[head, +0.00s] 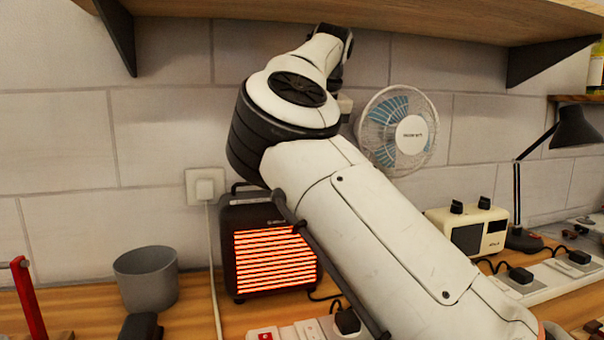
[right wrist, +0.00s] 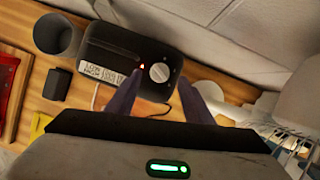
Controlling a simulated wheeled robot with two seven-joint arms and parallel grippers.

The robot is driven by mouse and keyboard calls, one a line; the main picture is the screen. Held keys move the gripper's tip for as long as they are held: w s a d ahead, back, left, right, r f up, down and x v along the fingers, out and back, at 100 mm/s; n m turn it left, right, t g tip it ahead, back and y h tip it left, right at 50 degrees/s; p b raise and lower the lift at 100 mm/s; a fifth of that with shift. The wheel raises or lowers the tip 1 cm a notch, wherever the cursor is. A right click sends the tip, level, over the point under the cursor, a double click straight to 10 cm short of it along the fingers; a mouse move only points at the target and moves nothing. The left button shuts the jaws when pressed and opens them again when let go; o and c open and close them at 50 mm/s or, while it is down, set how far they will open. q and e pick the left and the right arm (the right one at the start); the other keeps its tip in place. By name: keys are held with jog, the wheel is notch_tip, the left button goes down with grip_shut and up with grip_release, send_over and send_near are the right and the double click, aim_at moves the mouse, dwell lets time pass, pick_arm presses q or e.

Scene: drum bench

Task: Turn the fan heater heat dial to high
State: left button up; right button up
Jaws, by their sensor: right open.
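The fan heater (head: 240,225) is a black box with a glowing orange grille, standing on the bench against the wall in the head view. In the right wrist view I look down on the heater's top (right wrist: 115,50). It carries a pale round heat dial (right wrist: 159,72), with a small orange light to its left. My right gripper (right wrist: 161,80) is open, its two fingertips apart with the dial between them in the picture. I cannot tell whether they touch it. The dial's setting is too small to read. In the head view my arm hides the dial and the right gripper. My left gripper is not in view.
A grey cup (head: 146,280) stands left of the heater. A wall socket (head: 205,187) with a cord is behind. A white fan (head: 400,130), a cream appliance (head: 490,230) and a black lamp (head: 517,190) are to the right. A wooden shelf (head: 400,18) hangs above.

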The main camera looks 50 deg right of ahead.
jog(key=v, duration=0.4)
jog(key=shift+s+r, duration=0.1)
jog(key=shift+r, duration=0.1)
dwell(0.4)
